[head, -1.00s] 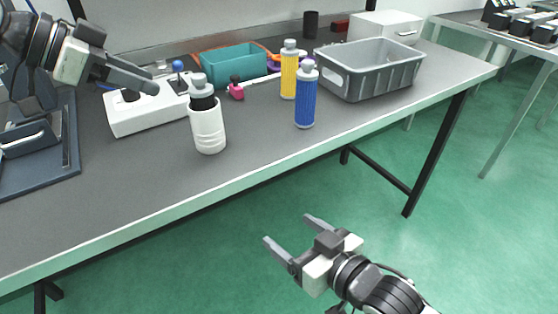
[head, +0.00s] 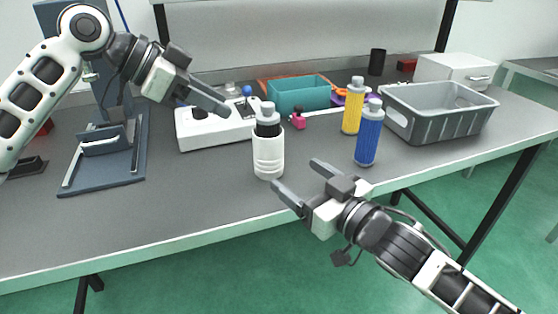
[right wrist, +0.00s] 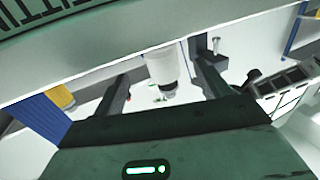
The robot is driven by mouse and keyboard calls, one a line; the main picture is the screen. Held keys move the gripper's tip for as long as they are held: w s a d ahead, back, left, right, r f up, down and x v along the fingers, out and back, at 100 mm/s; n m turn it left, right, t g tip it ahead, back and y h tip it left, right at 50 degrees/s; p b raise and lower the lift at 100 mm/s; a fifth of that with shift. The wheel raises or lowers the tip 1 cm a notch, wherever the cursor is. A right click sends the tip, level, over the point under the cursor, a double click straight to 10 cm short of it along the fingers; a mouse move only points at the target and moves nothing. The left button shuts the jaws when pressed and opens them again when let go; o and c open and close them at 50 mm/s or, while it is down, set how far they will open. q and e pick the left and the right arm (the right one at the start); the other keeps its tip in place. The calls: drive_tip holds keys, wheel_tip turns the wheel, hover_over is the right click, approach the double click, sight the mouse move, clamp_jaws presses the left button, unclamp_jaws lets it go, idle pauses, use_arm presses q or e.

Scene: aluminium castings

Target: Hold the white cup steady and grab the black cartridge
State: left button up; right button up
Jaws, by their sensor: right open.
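The white cup (head: 268,158) stands upright on the grey bench near its front edge. The black cartridge (head: 267,130) with a pale grey top stands in it, its lower part hidden. My right gripper (head: 296,176) is open and empty, pointing at the cup from the right, apart from it in the head view. In the right wrist view the cup (right wrist: 162,66) and the dark cartridge (right wrist: 168,88) show between the two fingers. My left gripper (head: 222,105) hangs in the air up and left of the cup; its fingers overlap, so its opening is unclear.
A blue cartridge (head: 369,138) and a yellow cartridge (head: 352,108) stand right of the cup. Behind are a white box with knobs (head: 205,132), a teal bin (head: 300,95) and a grey crate (head: 440,120).

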sight(277, 161)
drive_tip(key=x, duration=0.7)
drive_tip(key=shift+w+a, duration=0.2)
